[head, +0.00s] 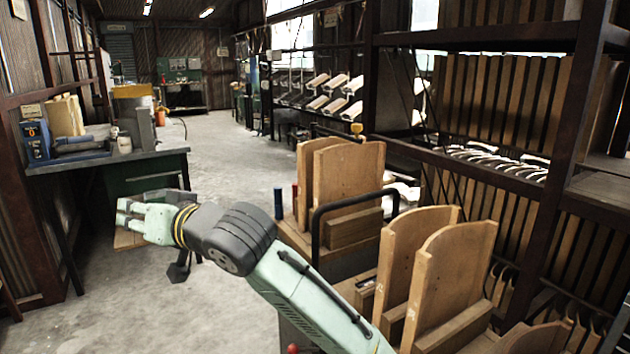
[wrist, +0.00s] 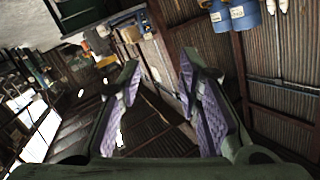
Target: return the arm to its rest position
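My arm (head: 300,290) reaches from the bottom middle of the head view up and to the left, bent at a dark joint. My gripper (head: 124,213) is at its left end, over the open floor in front of the workbench. In the wrist view my gripper (wrist: 159,68) has its two purple-padded fingers well apart, with nothing between them. A small brown flat surface (head: 127,240) shows just below the gripper in the head view; I cannot tell what it belongs to or how near it is.
A workbench (head: 120,157) with tools stands at the left. Upright wooden boards (head: 345,185) and more boards (head: 450,270) stand close on the right of my arm, with a black rail (head: 318,235) between. Dark racks (head: 480,175) line the right. The concrete floor (head: 225,150) is clear down the aisle.

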